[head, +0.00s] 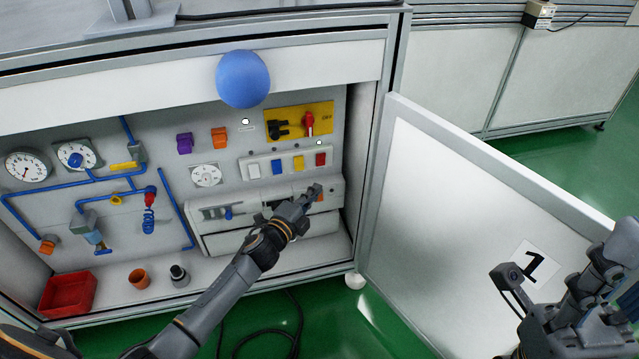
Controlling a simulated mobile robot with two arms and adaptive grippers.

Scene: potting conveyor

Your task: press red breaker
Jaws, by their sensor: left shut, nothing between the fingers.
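The red breaker (320,159) is the rightmost square switch on a pale strip (264,179) inside the open cabinet. To its left on the strip are a yellow switch (298,163), a blue switch (277,167) and a white switch (253,171). My left gripper (314,190) is shut and empty, a little below the red breaker in the picture, in front of the grey panel under the strip. It appears apart from the breaker.
The open cabinet door (450,190) stands to the right. A yellow plate (290,125) with a black and a red rotary switch is above the strip. A blue ball (243,79) shows before the upper cabinet edge. A red bin (68,295) and small cups stand at lower left.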

